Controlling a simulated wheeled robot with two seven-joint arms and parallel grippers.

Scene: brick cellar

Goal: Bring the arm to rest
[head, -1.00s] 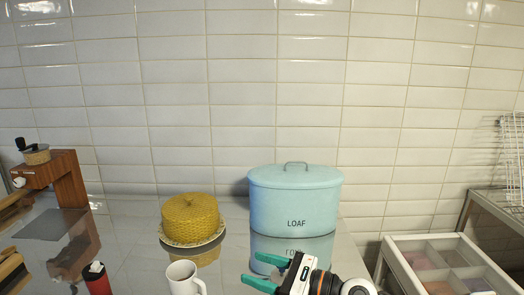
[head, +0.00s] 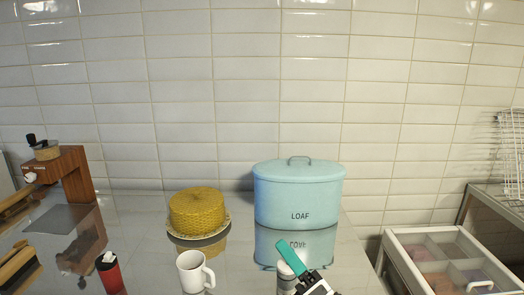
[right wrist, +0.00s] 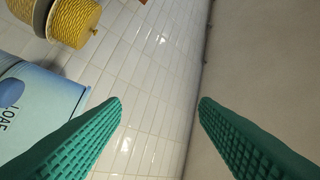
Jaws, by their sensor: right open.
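My right gripper (head: 290,258) shows at the bottom edge of the head view, right of the white mug and in front of the blue bin. Only one teal finger shows clearly there. In the right wrist view the two teal fingers of this gripper (right wrist: 160,102) stand wide apart with nothing between them, so it is open and empty. My left gripper is not in view.
A blue LOAF bin (head: 298,190), a yellow woven cake-like item (head: 199,210) on a plate, a white mug (head: 193,272) and a red bottle (head: 110,274) stand on the glossy counter. A pale cylinder (head: 285,283) is partly behind my gripper. A divided case (head: 410,248) is at right.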

